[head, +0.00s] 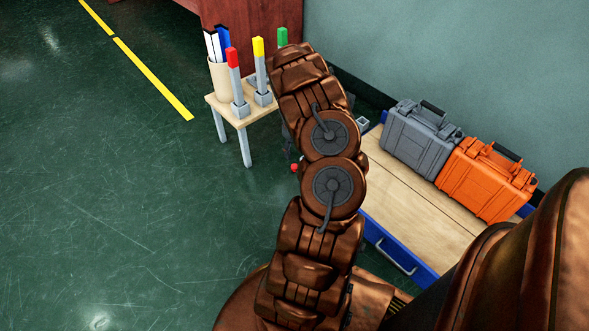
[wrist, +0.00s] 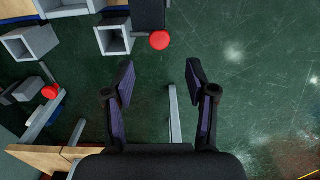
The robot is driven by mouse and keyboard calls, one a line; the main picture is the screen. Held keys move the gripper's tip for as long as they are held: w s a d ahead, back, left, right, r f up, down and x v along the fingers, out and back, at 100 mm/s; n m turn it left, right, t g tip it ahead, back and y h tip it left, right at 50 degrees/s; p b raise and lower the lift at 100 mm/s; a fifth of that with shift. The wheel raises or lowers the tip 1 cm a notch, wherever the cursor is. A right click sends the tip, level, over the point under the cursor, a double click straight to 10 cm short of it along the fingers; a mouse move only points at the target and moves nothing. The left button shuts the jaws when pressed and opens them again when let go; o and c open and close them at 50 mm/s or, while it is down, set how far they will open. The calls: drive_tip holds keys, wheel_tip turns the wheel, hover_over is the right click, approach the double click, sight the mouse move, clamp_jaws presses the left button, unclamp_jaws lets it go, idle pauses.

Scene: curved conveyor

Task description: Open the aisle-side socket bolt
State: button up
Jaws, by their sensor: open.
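In the wrist view, a red round knob (wrist: 160,40) sits at the end of a dark bar, beside a grey square socket (wrist: 113,38). It is the knob nearer the open floor. A second red knob (wrist: 50,91) and another grey socket (wrist: 33,41) lie to the left. My gripper (wrist: 160,82) is open and empty, its two fingers apart, with the nearer knob beyond the fingertips and not touched. In the head view, a red knob (head: 295,168) shows just left of my arm. My arm hides the gripper and most of the socket fixture there.
A small wooden table (head: 222,109) holds a cup of rods (head: 222,78) and red, yellow and green-topped posts. A blue-framed bench (head: 425,205) at right carries a grey case (head: 418,138) and an orange case (head: 485,178). The floor (head: 130,200) at left is clear.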

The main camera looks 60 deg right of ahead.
sight(295, 166)
wheel_tip(295, 166, down, 8)
drive_tip(key=b, duration=0.2)
drive_tip(key=shift+d+f+b, duration=0.1)
drive_tip(key=shift+f+b, duration=0.1)
drive_tip(key=shift+b, duration=0.1)
drive_tip(key=shift+c, duration=0.2)
clamp_jaws()
idle(0.5)
